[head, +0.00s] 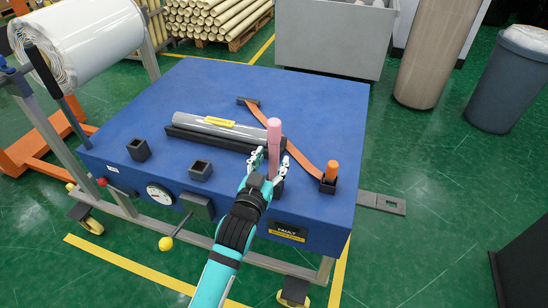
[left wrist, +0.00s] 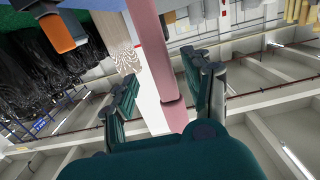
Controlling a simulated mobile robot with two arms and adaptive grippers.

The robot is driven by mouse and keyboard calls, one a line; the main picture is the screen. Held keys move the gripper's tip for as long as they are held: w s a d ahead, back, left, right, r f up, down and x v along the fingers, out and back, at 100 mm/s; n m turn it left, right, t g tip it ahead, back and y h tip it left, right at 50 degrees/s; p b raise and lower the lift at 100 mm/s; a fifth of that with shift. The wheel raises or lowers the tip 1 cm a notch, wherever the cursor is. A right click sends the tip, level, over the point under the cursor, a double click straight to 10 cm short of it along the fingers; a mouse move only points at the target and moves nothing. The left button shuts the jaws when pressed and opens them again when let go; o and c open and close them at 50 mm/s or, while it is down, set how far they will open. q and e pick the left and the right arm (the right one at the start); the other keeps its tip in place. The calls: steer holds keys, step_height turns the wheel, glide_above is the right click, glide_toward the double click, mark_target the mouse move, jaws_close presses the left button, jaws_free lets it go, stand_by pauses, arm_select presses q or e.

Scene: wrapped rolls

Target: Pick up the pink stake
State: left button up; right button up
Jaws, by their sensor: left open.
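The pink stake (head: 274,145) stands upright at the front of the blue table, its lower end in or behind a dark socket. My left gripper (head: 267,160) is open around the stake, one finger on each side of it. In the left wrist view the pink stake (left wrist: 160,70) runs between the two open fingers (left wrist: 163,92). I cannot tell whether the fingers touch it. My right gripper does not show.
The blue table (head: 240,95) holds a wrapped roll (head: 195,122) in a dark cradle, an orange strap (head: 290,145), an orange stake (head: 332,170) in a socket, and empty sockets (head: 139,149). A grey bin (head: 505,80) stands right.

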mark_target(272, 157)
arm_select(q)
steer(key=x, duration=0.3)
steer(key=shift+w+f, duration=0.2)
steer(key=shift+w, duration=0.1)
steer(key=shift+r, duration=0.1)
jaws_close()
